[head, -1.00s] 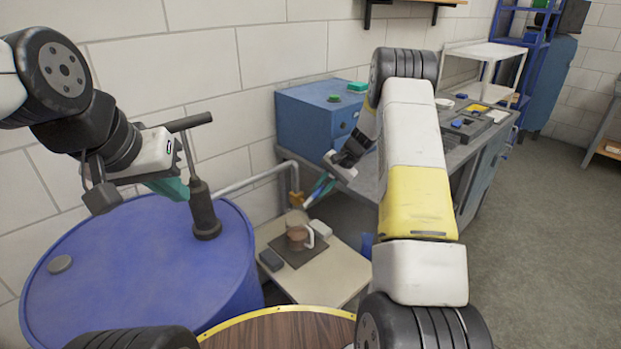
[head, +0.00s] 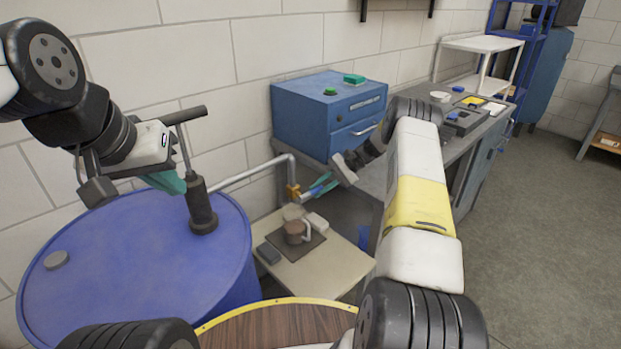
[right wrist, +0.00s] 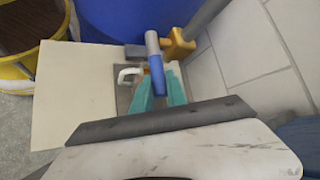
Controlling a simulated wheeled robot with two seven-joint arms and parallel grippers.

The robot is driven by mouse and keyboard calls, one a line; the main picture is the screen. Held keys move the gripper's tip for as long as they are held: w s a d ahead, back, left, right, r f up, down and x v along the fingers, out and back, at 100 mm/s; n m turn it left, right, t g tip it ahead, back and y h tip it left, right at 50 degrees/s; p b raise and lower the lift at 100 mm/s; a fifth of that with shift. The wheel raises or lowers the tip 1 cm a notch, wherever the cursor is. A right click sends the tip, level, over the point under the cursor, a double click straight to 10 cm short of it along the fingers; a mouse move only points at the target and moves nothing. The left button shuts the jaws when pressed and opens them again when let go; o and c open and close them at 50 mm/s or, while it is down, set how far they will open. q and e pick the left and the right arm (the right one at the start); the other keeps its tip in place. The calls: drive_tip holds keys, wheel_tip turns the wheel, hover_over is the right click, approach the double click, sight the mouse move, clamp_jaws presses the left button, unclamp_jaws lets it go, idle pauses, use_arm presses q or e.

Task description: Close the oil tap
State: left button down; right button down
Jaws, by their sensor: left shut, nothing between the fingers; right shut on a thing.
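The oil tap is a brass-yellow valve (head: 293,191) at the end of a grey pipe, with a blue handle (right wrist: 156,72). The valve also shows in the right wrist view (right wrist: 180,46). My right gripper (head: 317,188) is shut on the blue handle, its teal fingers (right wrist: 159,90) on either side of it. A glass jug (head: 295,229) with brown liquid and a white handle stands below the tap, partly hidden in the right wrist view. My left gripper (head: 163,181) is shut and empty, beside the pump on the blue drum.
The blue drum (head: 120,260) with its upright pump (head: 202,205) stands at left. The jug's low cream table (head: 325,265) is below the tap. A grey workbench (head: 455,155) with a blue cabinet (head: 325,115) is behind my right arm. The floor at right is clear.

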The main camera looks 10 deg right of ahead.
drive_tip(key=shift+f, duration=0.15)
drive_tip(key=c, duration=1.3)
unclamp_jaws()
drive_tip(key=shift+c, duration=0.2)
drive_tip(key=v, duration=0.8)
